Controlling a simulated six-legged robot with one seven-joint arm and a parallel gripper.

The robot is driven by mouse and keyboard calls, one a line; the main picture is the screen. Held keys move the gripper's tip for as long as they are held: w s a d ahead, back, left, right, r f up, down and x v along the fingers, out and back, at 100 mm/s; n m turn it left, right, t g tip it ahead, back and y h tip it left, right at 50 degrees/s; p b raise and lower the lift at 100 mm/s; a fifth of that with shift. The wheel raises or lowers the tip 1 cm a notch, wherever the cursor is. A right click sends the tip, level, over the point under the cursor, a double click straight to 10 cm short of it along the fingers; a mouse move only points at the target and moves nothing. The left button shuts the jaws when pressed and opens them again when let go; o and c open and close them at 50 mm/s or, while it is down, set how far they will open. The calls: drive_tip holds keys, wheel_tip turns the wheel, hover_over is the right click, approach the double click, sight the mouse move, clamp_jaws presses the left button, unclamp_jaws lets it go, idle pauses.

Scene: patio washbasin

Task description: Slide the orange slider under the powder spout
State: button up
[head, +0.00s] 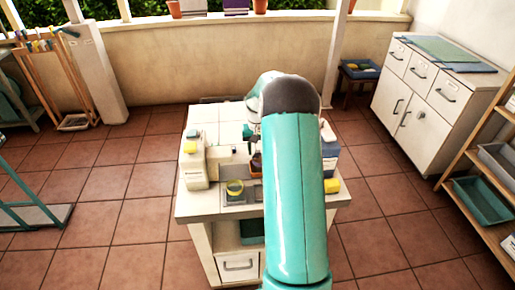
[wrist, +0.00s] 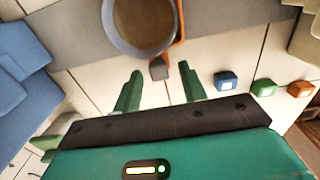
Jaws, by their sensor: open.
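The orange slider (wrist: 181,22) shows in the wrist view as an orange strip curving beside a round grey-rimmed cup (wrist: 112,38) with a brown inside. A small dark grey block (wrist: 159,69) sits at its near end. My gripper (wrist: 159,82) is open, its two green fingers apart on either side of this block, with nothing clearly held. In the head view the slider (head: 256,174) is a small orange patch under the brown cup, partly hidden by my arm. I cannot tell for certain which part is the powder spout.
A white dispenser box (head: 195,165) with a yellow part stands at the left of the white table (head: 205,207). Blue (wrist: 227,82), green (wrist: 263,87) and orange (wrist: 300,88) buttons lie right of my fingers.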

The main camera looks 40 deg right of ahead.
drive_tip(key=shift+c, duration=0.4)
clamp_jaws()
drive_tip(key=w+a, duration=0.2)
drive_tip(key=a, duration=0.1)
drive_tip(key=w+a, duration=0.2)
drive_tip(key=a, duration=0.1)
drive_tip(key=w+a, duration=0.2)
drive_tip(key=a, duration=0.1)
drive_tip(key=shift+w+a+r, duration=0.1)
drive_tip(key=shift+w+a, duration=0.1)
drive_tip(key=shift+w, duration=0.05)
drive_tip(key=shift+o, duration=0.4)
unclamp_jaws()
drive_tip(key=shift+a, duration=0.15)
drive_tip(key=shift+d+r, duration=0.2)
drive_tip(key=shift+r, duration=0.25)
wheel_tip(320, 180, up, 13)
